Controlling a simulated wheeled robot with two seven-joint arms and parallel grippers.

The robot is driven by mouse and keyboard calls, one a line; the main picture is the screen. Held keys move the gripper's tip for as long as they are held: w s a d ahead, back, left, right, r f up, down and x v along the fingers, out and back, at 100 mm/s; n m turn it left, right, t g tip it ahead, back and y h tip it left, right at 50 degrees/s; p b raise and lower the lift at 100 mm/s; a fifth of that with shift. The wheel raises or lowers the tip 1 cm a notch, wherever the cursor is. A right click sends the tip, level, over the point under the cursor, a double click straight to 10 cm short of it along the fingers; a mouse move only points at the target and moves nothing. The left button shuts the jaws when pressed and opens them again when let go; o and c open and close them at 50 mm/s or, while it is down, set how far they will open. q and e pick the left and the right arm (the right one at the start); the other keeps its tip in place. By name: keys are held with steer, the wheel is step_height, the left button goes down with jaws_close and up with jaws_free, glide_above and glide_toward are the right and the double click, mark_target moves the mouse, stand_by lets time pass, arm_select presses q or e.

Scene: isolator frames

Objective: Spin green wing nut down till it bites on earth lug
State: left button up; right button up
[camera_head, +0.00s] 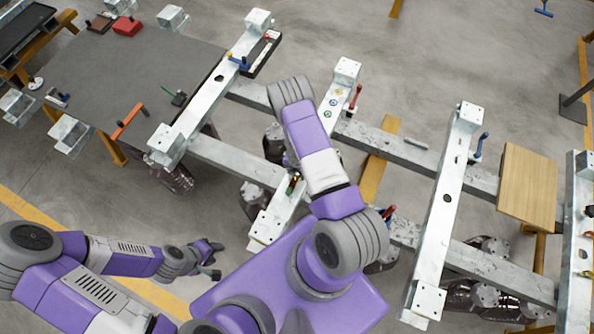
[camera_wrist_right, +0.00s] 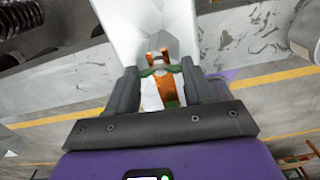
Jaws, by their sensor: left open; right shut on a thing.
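The green wing nut (camera_wrist_right: 147,72) sits between the fingertips of my right gripper (camera_wrist_right: 159,69) in the right wrist view, its wings reaching toward both fingers. The gripper is shut on it. An orange-copper piece, seemingly the earth lug (camera_wrist_right: 169,90), lies at the nut against a pale metal beam; whether the two touch is unclear. In the head view a small bit of green (camera_head: 290,188) shows beside my right arm, which hides most of the right gripper. My left gripper (camera_head: 214,260) is open and empty over the floor at lower left.
Galvanised cross beams (camera_head: 447,205) lie over long rails. A red-handled tool (camera_head: 354,98) and a blue-handled one (camera_head: 480,146) stand on the beams. A wooden board (camera_head: 527,187) is at right. A grey table (camera_head: 130,80) with an orange-handled tool (camera_head: 130,121) is at upper left.

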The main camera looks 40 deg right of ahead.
steer(key=shift+w+d+r, duration=0.1)
steer(key=shift+w+d, duration=0.1)
steer(key=o, duration=1.1)
steer(key=shift+s+a, duration=0.15)
steer(key=shift+c, duration=0.2)
step_height(320, 180, up, 8)
steer(key=shift+f+p, duration=0.25)
steer(key=shift+p, duration=0.2)
